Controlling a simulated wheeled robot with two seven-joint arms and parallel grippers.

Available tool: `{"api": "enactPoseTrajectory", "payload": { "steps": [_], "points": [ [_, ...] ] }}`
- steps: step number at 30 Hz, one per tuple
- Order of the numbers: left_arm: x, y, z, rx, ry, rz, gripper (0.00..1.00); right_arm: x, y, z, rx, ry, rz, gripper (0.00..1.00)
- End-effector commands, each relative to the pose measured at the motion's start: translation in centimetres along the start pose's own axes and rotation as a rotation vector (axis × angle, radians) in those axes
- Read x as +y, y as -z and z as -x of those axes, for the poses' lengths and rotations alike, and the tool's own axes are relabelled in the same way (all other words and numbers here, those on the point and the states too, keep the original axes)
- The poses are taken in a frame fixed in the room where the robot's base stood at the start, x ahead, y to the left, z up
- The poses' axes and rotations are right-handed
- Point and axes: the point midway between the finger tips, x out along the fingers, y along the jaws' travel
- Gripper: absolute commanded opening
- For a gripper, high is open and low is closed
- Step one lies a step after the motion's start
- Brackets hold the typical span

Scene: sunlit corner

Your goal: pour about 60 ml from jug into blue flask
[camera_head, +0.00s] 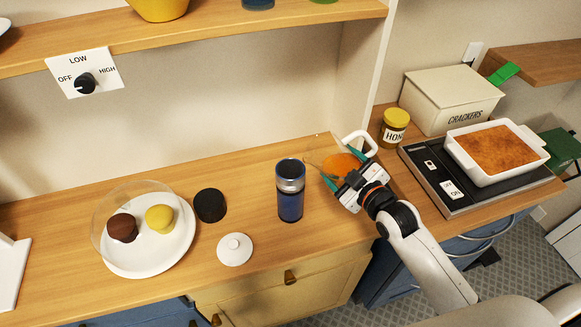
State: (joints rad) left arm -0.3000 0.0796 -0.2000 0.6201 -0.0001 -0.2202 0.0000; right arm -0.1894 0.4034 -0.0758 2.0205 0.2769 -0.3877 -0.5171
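The blue flask (291,207) stands upright and open on the wooden counter, with a dark, silvery-banded top. The jug shows as clear walls around orange liquid (341,164), with a white handle (359,143) behind; it is just right of the flask. My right gripper (343,169) has its teal fingers on either side of the jug and appears shut on it. The gripper hides part of the jug, so its exact tilt and whether its base touches the counter are unclear. No stream of liquid shows. My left gripper is out of view.
A black round lid (210,205) and a white knobbed lid (235,249) lie left of the flask. A white plate (150,263) with two cakes under a clear dome is farther left. A honey jar (395,128), cracker box (450,99) and hotplate with dish (496,153) are right.

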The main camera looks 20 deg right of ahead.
Motion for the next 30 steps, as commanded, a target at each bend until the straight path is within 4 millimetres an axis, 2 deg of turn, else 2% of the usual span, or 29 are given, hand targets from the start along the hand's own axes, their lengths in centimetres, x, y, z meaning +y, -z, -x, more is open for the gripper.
{"api": "enactPoseTrajectory", "payload": {
  "steps": [23, 30],
  "points": [
    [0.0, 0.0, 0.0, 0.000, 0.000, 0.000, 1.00, -0.1, -0.1, 0.0, -0.004, 0.003, 0.001, 0.33],
    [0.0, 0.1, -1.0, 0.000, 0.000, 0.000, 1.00, 0.2, 1.1, -0.1, -0.028, 0.002, -0.078, 0.33]
  ]
}}
